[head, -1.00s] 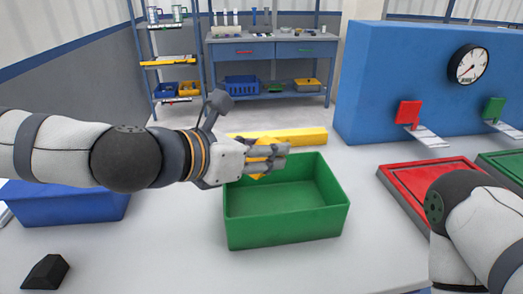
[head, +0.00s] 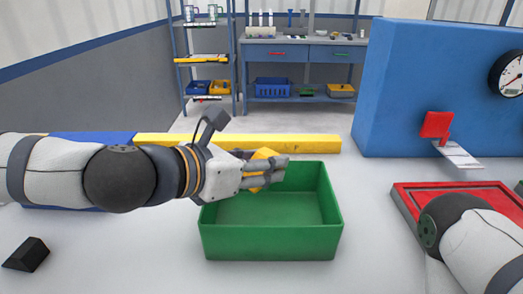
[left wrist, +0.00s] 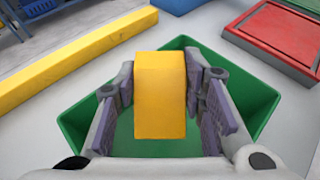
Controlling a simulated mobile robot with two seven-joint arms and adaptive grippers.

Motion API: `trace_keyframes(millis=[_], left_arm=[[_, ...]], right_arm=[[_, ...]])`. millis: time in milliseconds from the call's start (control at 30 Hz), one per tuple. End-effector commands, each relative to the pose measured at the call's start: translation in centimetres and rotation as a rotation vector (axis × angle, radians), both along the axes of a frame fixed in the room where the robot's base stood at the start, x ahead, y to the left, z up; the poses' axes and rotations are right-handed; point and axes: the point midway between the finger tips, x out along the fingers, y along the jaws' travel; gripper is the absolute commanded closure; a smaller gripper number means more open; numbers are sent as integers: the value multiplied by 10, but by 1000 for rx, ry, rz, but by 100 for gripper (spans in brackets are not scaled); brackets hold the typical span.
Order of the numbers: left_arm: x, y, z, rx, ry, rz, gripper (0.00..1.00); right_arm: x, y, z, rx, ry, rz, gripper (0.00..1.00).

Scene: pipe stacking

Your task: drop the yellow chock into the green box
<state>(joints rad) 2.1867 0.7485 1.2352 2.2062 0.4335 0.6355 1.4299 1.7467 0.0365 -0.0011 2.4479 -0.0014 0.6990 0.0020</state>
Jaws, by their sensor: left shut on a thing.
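The yellow chock (left wrist: 160,95) is between the fingers of my left gripper (left wrist: 163,100) in the left wrist view. In the head view the left gripper (head: 268,172) is shut on the chock (head: 263,156), whose upper part shows above the fingers. The green box (head: 270,242) stands open on the table below. The gripper and chock are above the back left part of the box, and its visible inside looks empty. The box also shows beneath the chock in the left wrist view (left wrist: 252,98). My right gripper is out of view; only part of its arm shows.
A yellow bar (head: 310,144) runs behind the box. A blue box (head: 95,137) is partly hidden behind my left arm. A black chock (head: 27,254) lies at the front left. A red tray (head: 400,203) and a blue block with a gauge (head: 440,90) stand to the right.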

Motion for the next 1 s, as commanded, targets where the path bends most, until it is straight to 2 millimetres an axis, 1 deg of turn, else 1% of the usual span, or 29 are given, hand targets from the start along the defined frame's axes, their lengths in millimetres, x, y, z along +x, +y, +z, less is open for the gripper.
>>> trace_keyframes(millis=[33,100,367,400,500,800,867,1000], left_arm=[[1,0,-21,0,18,1,93],[0,0,-26,-1,13,0,93],[0,0,-21,0,-2,1,93],[0,0,-21,0,-2,1,59],[0,0,-21,-1,-2,1,40],[-1,2,-21,0,0,1,40],[-6,7,-18,-1,0,1,40],[-26,27,-5,-1,-3,3,40]], right_arm=[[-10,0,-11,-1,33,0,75],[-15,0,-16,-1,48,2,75],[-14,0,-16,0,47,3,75],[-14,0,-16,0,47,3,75],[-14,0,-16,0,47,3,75],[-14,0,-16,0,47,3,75],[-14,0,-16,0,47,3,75],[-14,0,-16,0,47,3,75]])
